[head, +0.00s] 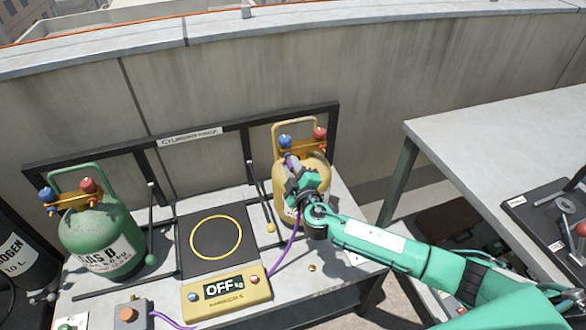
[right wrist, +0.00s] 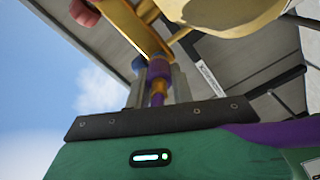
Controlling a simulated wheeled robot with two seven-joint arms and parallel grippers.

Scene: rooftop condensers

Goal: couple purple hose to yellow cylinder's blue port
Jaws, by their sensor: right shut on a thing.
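The yellow cylinder (head: 315,172) stands at the right of the bench, with a yellow manifold carrying a blue knob (head: 285,141) and a red knob (head: 320,133). My right gripper (head: 293,170) is at the manifold's blue side, shut on the end of the purple hose (head: 291,247). In the right wrist view the purple hose end (right wrist: 158,72) stands between the fingers, right under the yellow manifold (right wrist: 135,25) and close to the blue part (right wrist: 138,63). I cannot tell whether it is seated on the port. My left gripper is not in view.
A green cylinder (head: 100,235) with its own blue and red knobs stands at the left. Between the cylinders is a dark plate with a yellow ring (head: 216,240), and a yellow box reading OFF (head: 227,292). A black rack rail (head: 90,155) runs behind. A grey table (head: 500,135) is at right.

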